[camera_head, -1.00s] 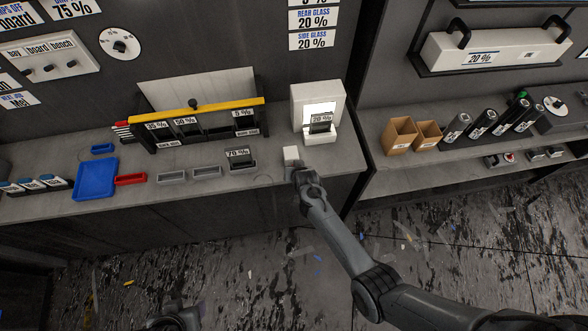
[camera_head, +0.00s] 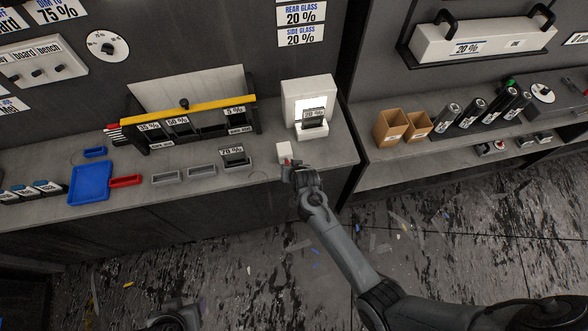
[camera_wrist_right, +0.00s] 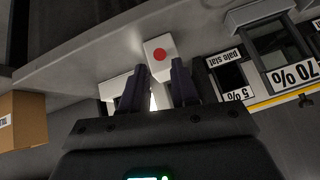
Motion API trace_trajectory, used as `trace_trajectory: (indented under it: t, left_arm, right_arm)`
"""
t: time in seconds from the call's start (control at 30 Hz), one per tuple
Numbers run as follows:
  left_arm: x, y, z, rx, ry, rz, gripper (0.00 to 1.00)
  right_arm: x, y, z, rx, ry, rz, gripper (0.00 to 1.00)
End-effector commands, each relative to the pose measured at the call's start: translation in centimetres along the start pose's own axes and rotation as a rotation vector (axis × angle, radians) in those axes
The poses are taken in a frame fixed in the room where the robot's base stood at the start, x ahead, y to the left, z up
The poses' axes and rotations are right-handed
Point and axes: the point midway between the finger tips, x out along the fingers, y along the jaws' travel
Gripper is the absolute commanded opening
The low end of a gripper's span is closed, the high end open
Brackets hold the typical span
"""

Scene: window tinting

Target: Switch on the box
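A small white block with a round red button (camera_wrist_right: 160,54) is just beyond my right fingertips in the right wrist view. In the head view the white block (camera_head: 284,149) stands near the bench's front edge. Behind it is a white box (camera_head: 297,91) with a bright lit panel and a dark 20 % sample in front. My right gripper (camera_wrist_right: 160,80) has its fingers apart with nothing held between them; in the head view it is right at the block's front (camera_head: 288,168). Whether it touches the block cannot be told. A dark part of my left arm shows at the bottom edge; its fingers cannot be made out.
A yellow-topped rack (camera_head: 190,106) with tint samples stands at the back of the bench. A 70 % sample (camera_head: 235,155), grey trays and a blue tray (camera_head: 90,183) lie left of the block. Brown boxes (camera_head: 393,125) and black rolls are on the right shelf.

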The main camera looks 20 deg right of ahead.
Motion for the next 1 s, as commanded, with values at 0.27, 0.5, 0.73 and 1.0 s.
trace_trajectory:
  t: [0.27,0.5,0.73,1.0]
  left_arm:
    - [-0.2,-0.2,0.0,0.009,-0.001,-0.007,0.58]
    - [-0.2,-0.3,0.0,0.01,-0.001,-0.008,0.58]
    - [-0.2,-0.2,0.0,0.007,-0.001,-0.006,0.58]
    - [-0.5,0.0,-0.2,-0.002,0.001,0.001,0.58]
  right_arm:
    - [-3.3,0.0,0.0,0.0,0.001,0.0,0.29]
    - [-4.3,0.0,0.0,0.0,0.0,-0.001,0.29]
    - [-4.3,0.0,0.0,0.0,0.0,0.0,0.29]
    - [-4.3,0.3,0.7,0.0,-0.012,0.004,0.29]
